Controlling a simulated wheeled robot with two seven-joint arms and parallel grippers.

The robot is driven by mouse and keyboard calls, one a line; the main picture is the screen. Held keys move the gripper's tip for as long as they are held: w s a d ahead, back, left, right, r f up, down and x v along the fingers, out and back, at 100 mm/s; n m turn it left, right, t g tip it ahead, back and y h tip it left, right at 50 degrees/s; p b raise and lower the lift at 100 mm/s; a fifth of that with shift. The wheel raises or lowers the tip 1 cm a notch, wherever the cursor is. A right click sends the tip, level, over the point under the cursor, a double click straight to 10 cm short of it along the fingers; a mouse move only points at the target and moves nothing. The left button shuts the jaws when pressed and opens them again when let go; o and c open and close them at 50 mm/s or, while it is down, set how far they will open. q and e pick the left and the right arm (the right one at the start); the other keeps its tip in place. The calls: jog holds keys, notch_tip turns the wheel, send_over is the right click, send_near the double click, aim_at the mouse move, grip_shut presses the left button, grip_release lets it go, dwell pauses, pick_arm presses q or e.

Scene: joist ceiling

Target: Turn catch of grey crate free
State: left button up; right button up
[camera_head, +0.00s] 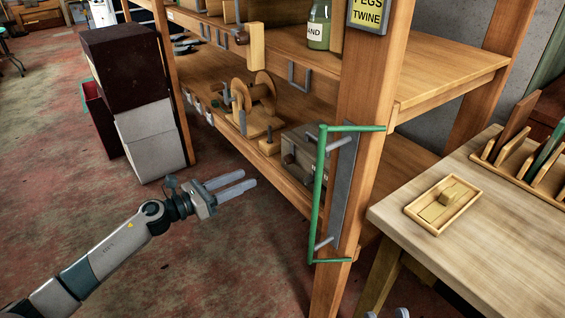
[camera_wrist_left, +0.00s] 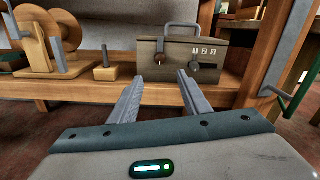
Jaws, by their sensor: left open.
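The grey crate (camera_wrist_left: 175,48) stands on the low wooden shelf, with a bail handle on top and the marks 1 2 3 on its front. In the head view the crate (camera_head: 300,150) is partly hidden by the post. My left gripper (camera_head: 248,180) is open and empty, its fingers (camera_wrist_left: 160,78) pointing at the crate's front, apart from it. Grey tips at the head view's bottom edge may be my right gripper (camera_head: 388,314).
A green bar handle (camera_head: 319,190) juts from the wooden post right of the crate. A wooden spool stand (camera_head: 255,100) and a small peg block (camera_wrist_left: 106,72) are left of it. A table (camera_head: 480,240) with a tray stands right. Floor before the shelf is clear.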

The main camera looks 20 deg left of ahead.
aim_at(286, 161)
pick_arm(q)
jog(key=x, duration=1.3)
jog(key=shift+w, duration=0.1)
jog(key=shift+w+d, duration=0.45)
jog(key=shift+w, duration=0.05)
jog(key=c, duration=1)
jog(key=shift+c, duration=0.2)
